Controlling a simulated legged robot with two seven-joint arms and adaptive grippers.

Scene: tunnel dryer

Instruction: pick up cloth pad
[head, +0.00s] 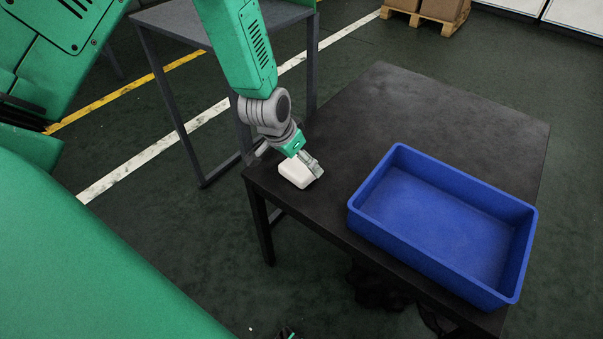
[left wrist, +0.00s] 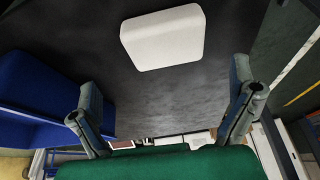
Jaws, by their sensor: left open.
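The cloth pad (head: 297,172) is a small white block with rounded edges. It lies on the black table (head: 380,110) near its left corner. My left gripper (head: 312,170) is just above and beside the pad in the head view and hides part of it. In the left wrist view, the two fingers of the left gripper (left wrist: 168,108) stand wide apart with nothing between them. The pad (left wrist: 163,37) shows there beyond the fingertips, roughly centred between them. Whether a finger touches the pad cannot be told. My right gripper does not show clearly in either view.
An empty blue bin (head: 440,178) stands on the right part of the black table, a short way right of the pad. A grey table (head: 165,18) stands behind to the left. A pallet with boxes (head: 440,14) is far back. The black table's back part is clear.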

